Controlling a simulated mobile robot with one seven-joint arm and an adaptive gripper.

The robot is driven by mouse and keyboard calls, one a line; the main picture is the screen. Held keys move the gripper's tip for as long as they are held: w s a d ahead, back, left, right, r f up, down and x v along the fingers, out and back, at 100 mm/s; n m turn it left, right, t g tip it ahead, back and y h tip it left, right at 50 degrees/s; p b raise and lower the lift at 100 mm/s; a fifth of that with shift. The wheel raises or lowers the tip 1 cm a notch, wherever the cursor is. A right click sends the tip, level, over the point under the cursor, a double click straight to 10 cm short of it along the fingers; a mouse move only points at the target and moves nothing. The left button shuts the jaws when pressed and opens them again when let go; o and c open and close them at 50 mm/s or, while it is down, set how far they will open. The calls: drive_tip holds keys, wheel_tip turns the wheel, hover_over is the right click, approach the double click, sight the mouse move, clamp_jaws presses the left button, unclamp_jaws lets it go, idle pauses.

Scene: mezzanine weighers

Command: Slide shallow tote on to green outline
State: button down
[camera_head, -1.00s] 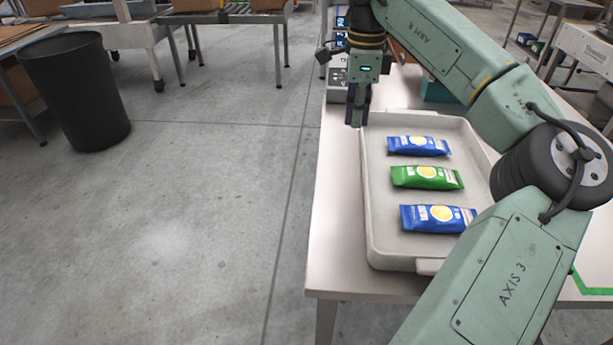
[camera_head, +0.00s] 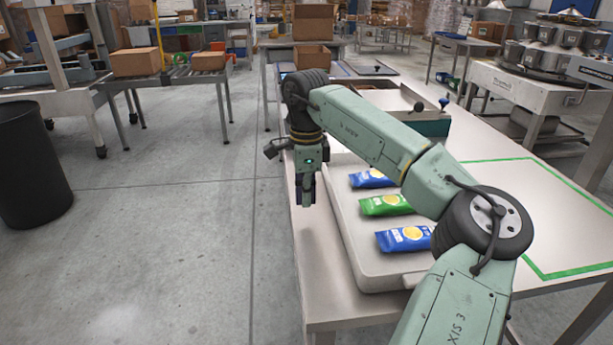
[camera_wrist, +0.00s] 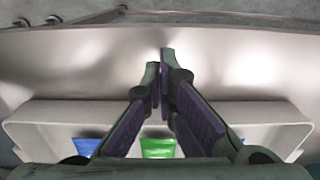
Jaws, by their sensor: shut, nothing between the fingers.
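The shallow tote (camera_head: 352,240) is a pale grey tray at the left part of the table, partly hidden by my arm. Blue packets (camera_head: 404,239) and a green packet (camera_head: 385,205) lie in it. The green outline (camera_head: 528,258) is on the tabletop to the right of the tote, apart from it; my arm hides part of it. My gripper (camera_head: 306,203) is shut and empty, pointing down just outside the tote's left wall. In the wrist view its fingers (camera_wrist: 160,62) are together beyond the tote's rim (camera_wrist: 255,108); I cannot tell whether they touch the tote.
The white table (camera_head: 510,150) has bare surface inside the outline. A teal-sided box (camera_head: 430,122) stands behind the tote. A multi-bucket weigher (camera_head: 540,70) stands at the right back. A black bin (camera_head: 30,165) stands on the floor at left.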

wheel_tip(320, 180, down, 2)
drive_tip(key=shift+d+f+p, duration=0.15)
drive_tip(key=shift+d+p, duration=0.25)
drive_tip(key=shift+d, duration=0.6)
drive_tip(key=shift+d+f+p, duration=0.1)
drive_tip(key=shift+d+p, duration=0.25)
drive_tip(key=shift+d, duration=0.65)
